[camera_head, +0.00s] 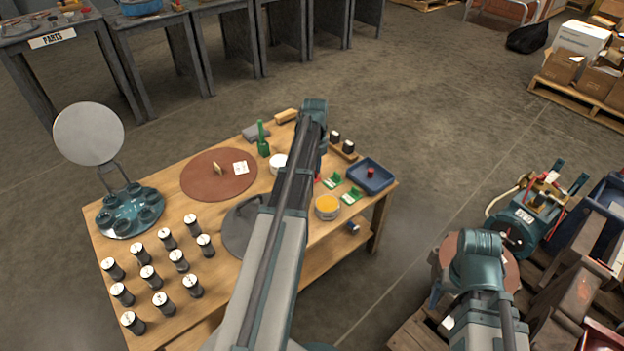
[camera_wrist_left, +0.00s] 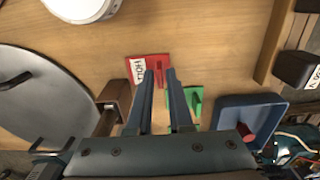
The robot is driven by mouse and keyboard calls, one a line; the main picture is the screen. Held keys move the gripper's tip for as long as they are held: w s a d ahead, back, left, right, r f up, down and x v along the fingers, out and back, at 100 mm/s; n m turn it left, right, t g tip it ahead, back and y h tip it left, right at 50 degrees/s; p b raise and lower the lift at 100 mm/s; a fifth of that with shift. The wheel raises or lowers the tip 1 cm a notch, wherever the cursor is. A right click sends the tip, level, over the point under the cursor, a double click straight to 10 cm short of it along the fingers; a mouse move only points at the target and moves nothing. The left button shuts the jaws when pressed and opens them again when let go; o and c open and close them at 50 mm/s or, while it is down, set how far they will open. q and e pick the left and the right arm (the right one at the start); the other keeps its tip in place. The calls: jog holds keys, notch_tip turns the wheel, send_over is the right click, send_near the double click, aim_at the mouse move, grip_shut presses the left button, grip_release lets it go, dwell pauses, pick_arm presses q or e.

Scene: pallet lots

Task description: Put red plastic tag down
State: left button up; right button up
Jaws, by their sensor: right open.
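The red plastic tag (camera_wrist_left: 135,68) lies flat or nearly flat at the wooden table top in the left wrist view, with a white HOLD label and an upright red fin. The fingertips of my left gripper (camera_wrist_left: 160,76) are on either side of the fin, with a narrow gap between them. I cannot tell whether they touch it. More red shows between the fingers lower down. In the head view my left arm covers most of this spot. A green tag (camera_wrist_left: 197,102) lies just right of the fingers. My right arm shows at the lower right of the head view, its fingers hidden.
A blue tray (camera_head: 382,185) with a red object in it stands at the table's right end. An orange-filled bowl (camera_head: 328,206) and green tags (camera_head: 351,196) are close by. Several black cylinders (camera_head: 163,302) fill the left front. A brown disc (camera_head: 197,178) lies behind.

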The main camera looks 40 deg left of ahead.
pick_arm(q)
grip_shut()
jog(key=shift+r, duration=0.15)
notch_tip(320, 180, up, 18)
jog(key=p, duration=1.8)
